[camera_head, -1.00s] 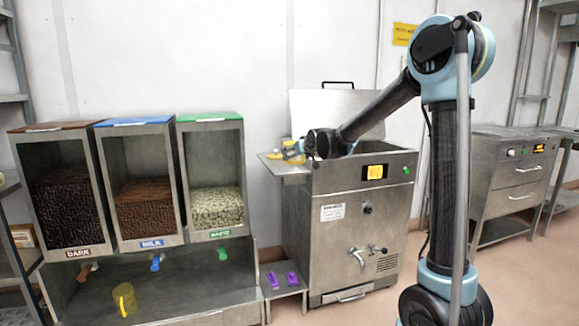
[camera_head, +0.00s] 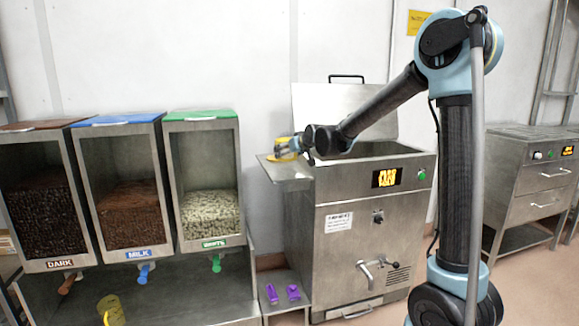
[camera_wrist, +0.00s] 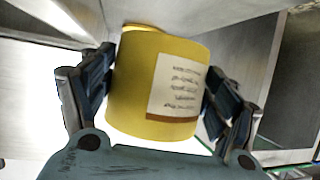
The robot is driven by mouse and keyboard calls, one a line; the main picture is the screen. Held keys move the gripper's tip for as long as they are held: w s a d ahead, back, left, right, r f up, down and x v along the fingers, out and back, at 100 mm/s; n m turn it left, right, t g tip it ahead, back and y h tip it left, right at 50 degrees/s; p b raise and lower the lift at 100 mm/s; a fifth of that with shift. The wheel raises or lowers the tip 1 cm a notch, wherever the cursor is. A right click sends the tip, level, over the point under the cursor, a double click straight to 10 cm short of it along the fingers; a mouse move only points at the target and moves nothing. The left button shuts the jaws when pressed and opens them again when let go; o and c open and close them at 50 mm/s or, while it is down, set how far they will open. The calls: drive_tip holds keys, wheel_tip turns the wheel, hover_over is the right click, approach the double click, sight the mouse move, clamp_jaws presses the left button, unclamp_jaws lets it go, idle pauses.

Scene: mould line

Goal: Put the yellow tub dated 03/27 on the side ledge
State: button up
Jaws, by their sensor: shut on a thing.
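A yellow tub (camera_wrist: 135,90) with a white printed label is between the fingers of my gripper (camera_wrist: 158,95) in the wrist view. The gripper is shut on it. The label's print is too small to read, so I cannot tell its date. In the head view the tub (camera_head: 284,146) shows at my gripper (camera_head: 298,144), over the side ledge (camera_head: 281,170) on the left of the steel melting machine. I cannot tell whether the tub touches the ledge.
The machine (camera_head: 360,235) has its lid (camera_head: 340,110) raised behind it. Dark, milk and white dispensers (camera_head: 200,185) stand to the left. A yellow jug (camera_head: 112,310) sits below them. Purple scoops (camera_head: 281,293) lie on a low shelf. A steel drawer cabinet (camera_head: 530,180) stands at right.

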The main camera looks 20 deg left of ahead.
sight(291, 160)
drive_tip(key=shift+s+f, duration=0.1)
drive_tip(key=shift+f, duration=2.45)
drive_tip(key=o, duration=1.2)
drive_tip(key=shift+a, duration=0.1)
drive_tip(key=shift+c, duration=0.2)
drive_tip(key=v, duration=1.2)
